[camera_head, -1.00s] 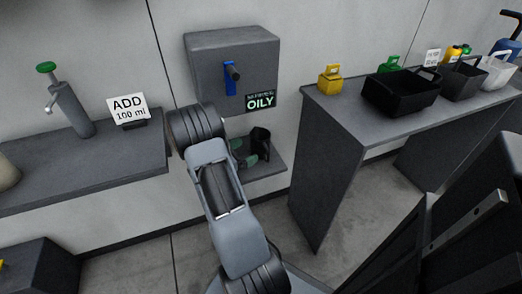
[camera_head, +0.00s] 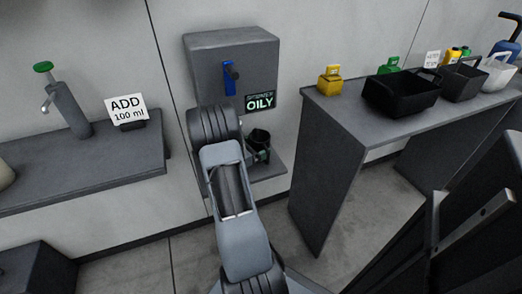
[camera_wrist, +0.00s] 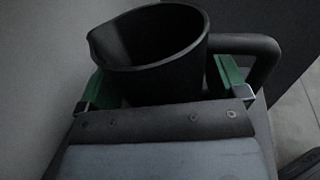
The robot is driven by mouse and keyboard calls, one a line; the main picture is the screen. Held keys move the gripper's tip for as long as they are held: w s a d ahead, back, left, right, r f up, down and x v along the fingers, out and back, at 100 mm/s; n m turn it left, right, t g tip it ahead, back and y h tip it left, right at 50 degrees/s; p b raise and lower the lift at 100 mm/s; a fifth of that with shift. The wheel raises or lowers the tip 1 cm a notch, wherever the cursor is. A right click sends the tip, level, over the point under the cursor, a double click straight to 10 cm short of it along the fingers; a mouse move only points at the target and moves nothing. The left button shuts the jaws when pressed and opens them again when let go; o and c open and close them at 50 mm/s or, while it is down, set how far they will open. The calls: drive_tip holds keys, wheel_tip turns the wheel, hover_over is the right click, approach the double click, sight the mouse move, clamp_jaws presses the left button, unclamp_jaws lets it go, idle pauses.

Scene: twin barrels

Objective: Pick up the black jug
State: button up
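The black jug (camera_head: 260,136) stands on the low grey shelf (camera_head: 272,170) under the wall box, partly hidden behind my arm in the head view. In the wrist view the jug (camera_wrist: 150,50) is upright with its open mouth up and its handle on the right. My gripper (camera_wrist: 165,85) is open, with one green finger on each side of the jug body. The right finger lies between the body and the handle. Contact on both sides cannot be made out. In the head view my gripper (camera_head: 254,151) is mostly hidden by my arm.
A grey wall box (camera_head: 232,70) with a blue lever and an OILY sign hangs above the shelf. A left counter (camera_head: 70,165) holds a green-topped pump and an "ADD 100 ml" card. A right table (camera_head: 370,122) holds a yellow container and several bins.

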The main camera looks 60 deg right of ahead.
drive_tip(key=c, duration=0.7)
drive_tip(key=shift+o, duration=0.2)
drive_tip(key=shift+r, duration=0.1)
